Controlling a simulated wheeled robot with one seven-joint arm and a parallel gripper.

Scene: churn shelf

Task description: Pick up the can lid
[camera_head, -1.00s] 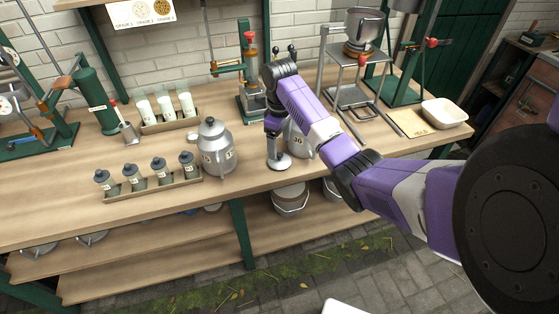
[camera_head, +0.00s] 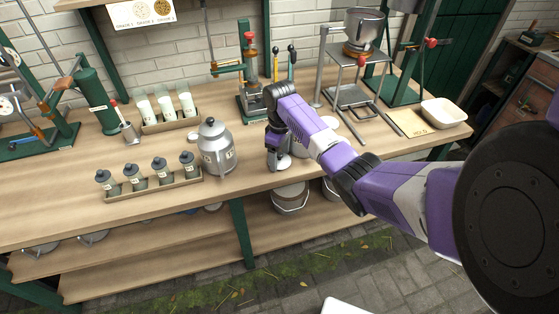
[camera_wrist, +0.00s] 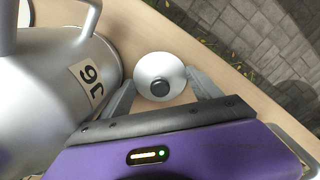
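The can lid (camera_wrist: 150,66) is a pale round disc with a black knob, lying near the table's front edge. In the wrist view it sits between the two grey fingers of my gripper (camera_wrist: 161,82), which are spread apart on either side of it. I cannot tell whether they touch it. In the head view my gripper (camera_head: 277,158) points down at the table and hides most of the lid. A grey metal can (camera_wrist: 45,95) with a number label stands close beside my gripper; in the head view my arm mostly hides it.
A lidded metal can (camera_head: 216,150) stands to the left of my gripper. Several small dark-capped bottles stand in a wooden tray (camera_head: 150,191). A green press (camera_head: 247,75) and a metal stand (camera_head: 357,95) are behind. The table front left is clear.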

